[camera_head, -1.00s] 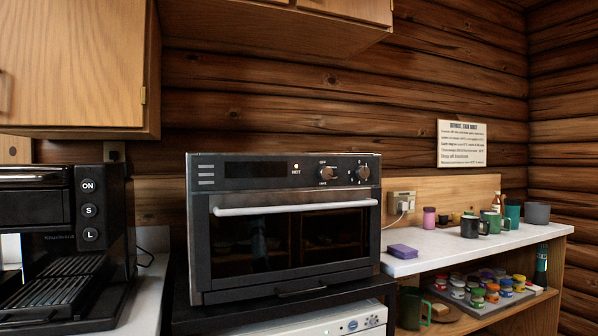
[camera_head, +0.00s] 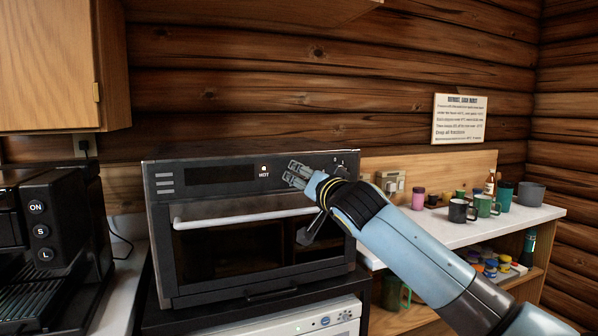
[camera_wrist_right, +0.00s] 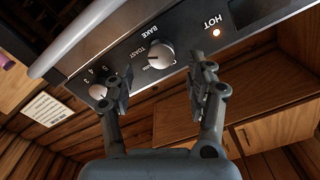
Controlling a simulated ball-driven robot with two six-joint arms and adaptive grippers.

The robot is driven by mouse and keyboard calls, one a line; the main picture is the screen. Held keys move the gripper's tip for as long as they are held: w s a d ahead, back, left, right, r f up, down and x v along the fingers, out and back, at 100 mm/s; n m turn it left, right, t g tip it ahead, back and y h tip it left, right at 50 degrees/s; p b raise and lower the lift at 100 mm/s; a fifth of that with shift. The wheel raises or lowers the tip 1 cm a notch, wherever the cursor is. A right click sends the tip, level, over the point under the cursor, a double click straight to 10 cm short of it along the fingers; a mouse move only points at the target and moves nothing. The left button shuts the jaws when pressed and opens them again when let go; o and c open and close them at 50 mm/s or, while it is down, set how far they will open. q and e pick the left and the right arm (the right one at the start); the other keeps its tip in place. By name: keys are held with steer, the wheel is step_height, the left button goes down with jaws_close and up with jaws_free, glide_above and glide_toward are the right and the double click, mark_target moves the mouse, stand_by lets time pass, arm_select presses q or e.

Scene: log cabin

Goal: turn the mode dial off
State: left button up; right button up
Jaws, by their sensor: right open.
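The mode dial (camera_wrist_right: 160,53) is a silver knob with BAKE and TOAST marks on the dark front panel of the toaster oven (camera_head: 158,225). My right gripper (camera_head: 294,173) is in front of that panel and hides the dial in the head view. In the right wrist view my right gripper (camera_wrist_right: 161,86) is open and empty, with the dial seen between and beyond its fingers. I cannot tell whether a finger touches it. The second, numbered dial (camera_wrist_right: 98,92) is partly behind one finger. The HOT light (camera_wrist_right: 216,32) is lit. My left gripper is out of view.
The oven's handle bar (camera_head: 240,215) runs below the panel. A coffee machine (camera_head: 50,230) stands at left. A white counter (camera_head: 530,214) with several mugs is at right. A wooden cabinet (camera_head: 60,65) hangs at upper left.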

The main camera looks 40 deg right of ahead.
mark_target(298, 175)
steer(key=shift+p+x, duration=0.35)
steer(key=shift+x, duration=1.8)
steer(key=shift+a, duration=0.1)
steer(key=c, duration=1.1)
steer(key=shift+c, duration=0.2)
